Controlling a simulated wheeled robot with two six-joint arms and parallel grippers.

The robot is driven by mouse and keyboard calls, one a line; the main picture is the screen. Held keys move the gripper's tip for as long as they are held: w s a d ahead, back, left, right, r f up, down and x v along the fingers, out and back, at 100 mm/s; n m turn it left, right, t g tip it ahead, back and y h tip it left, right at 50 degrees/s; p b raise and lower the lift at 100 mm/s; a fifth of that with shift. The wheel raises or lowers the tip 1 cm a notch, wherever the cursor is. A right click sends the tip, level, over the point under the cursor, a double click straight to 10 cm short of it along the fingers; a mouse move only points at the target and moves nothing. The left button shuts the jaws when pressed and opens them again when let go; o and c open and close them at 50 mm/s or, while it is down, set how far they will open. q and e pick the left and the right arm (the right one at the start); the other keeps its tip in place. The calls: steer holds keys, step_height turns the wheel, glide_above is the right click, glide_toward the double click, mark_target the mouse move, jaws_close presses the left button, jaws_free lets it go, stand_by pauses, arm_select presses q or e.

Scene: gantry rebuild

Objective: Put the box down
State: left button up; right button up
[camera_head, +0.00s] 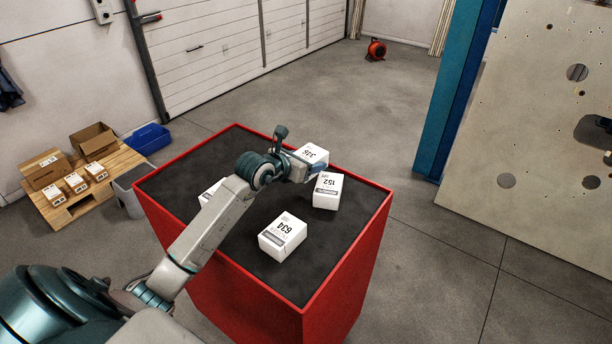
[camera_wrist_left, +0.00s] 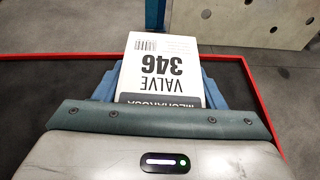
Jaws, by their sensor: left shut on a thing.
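My left gripper (camera_head: 304,171) is shut on a white box (camera_head: 314,153) over the far part of the red-rimmed, black-topped cabinet (camera_head: 240,258). In the left wrist view the held box (camera_wrist_left: 160,62) reads "VALVE 346" and sits between the blue fingers of the gripper (camera_wrist_left: 160,88). I cannot tell whether the box touches the top. A white box marked 152 (camera_head: 327,191) stands just in front and to the right of it. A white box marked 634 (camera_head: 282,237) stands nearer. Another white box (camera_head: 207,195) is partly hidden behind my left arm. My right gripper is out of view.
A wooden pallet (camera_head: 123,158) with cardboard boxes and a blue bin (camera_head: 147,138) are on the floor at left. A blue post (camera_head: 459,90) and a grey panel (camera_head: 540,130) stand at right. The cabinet's right front top is clear.

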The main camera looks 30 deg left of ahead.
arm_select(q)
steer(key=w+a+r, duration=0.1)
steer(key=w+a, duration=0.1)
steer(key=a, duration=0.3)
steer(key=shift+n+y, duration=0.5)
steer(key=f+p, duration=0.1)
steer(key=f, duration=0.1)
steer(key=f+p, duration=0.1)
steer(key=f, duration=0.1)
steer(key=shift+w+d+f+p, duration=0.1)
steer(key=shift+w+f+p, duration=0.1)
steer(key=shift+f+p, duration=0.15)
step_height(320, 180, down, 4)
steer(key=shift+p, duration=0.45)
steer(key=shift+f, duration=0.25)
steer(key=shift+f, duration=0.2)
steer(key=o, duration=1.1)
steer(key=shift+o, duration=0.2)
steer(key=shift+r, duration=0.15)
